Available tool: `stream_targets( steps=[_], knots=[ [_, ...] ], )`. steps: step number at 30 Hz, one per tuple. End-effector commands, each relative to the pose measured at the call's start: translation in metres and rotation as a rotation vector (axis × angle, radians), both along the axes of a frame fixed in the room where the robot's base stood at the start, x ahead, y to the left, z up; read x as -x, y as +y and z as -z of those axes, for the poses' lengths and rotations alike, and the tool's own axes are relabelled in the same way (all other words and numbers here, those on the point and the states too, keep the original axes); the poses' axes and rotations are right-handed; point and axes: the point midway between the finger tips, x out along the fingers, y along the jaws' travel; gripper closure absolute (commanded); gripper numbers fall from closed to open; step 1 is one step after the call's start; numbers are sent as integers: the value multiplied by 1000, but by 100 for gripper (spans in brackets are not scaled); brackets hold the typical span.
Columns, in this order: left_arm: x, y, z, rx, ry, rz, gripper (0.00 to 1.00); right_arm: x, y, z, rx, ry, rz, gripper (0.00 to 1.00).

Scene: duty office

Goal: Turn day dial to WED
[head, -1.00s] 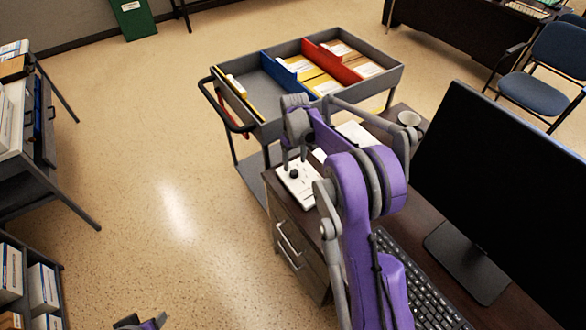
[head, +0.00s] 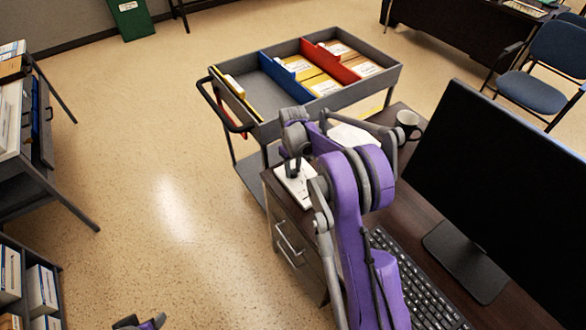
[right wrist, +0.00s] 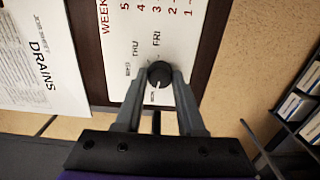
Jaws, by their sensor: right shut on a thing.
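The day dial (right wrist: 160,74) is a black round knob on a white board (right wrist: 140,20) with red printing. THU and FRI read above it in the right wrist view; two smaller labels, left and below, are hard to read. Its white pointer mark faces down and slightly left, towards the lower label. My right gripper (right wrist: 159,82) is shut on the dial, one finger on each side. In the head view the right gripper (head: 292,168) is over the board (head: 297,188) at the desk's corner, hiding most of the dial. A bit of my left arm (head: 140,323) shows at the bottom edge.
The dark desk (head: 437,165) also holds a keyboard (head: 420,285), a large monitor (head: 490,180) and a mug (head: 408,123). A grey cart (head: 345,97) with folders stands just behind. A sheet headed DRAINS (right wrist: 40,60) lies beside the board.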

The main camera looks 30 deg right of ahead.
Motion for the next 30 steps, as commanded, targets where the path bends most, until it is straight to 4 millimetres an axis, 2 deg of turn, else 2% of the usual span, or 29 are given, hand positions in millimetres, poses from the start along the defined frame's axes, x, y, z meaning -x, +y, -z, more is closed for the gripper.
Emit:
stream_targets(
  steps=[14, 20, 30],
  knots=[
    [1, 0, 4, 0, 2, 0, 50, 0, 0, 1, 0, 0, 49, 100],
    [4, 0, 12, 0, 7, 0, 50, 0, 0, 2, 0, 0, 169, 100],
    [8, 0, 29, 0, 15, 0, 50, 1, 0, 2, 0, 0, 479, 100]
  ],
)
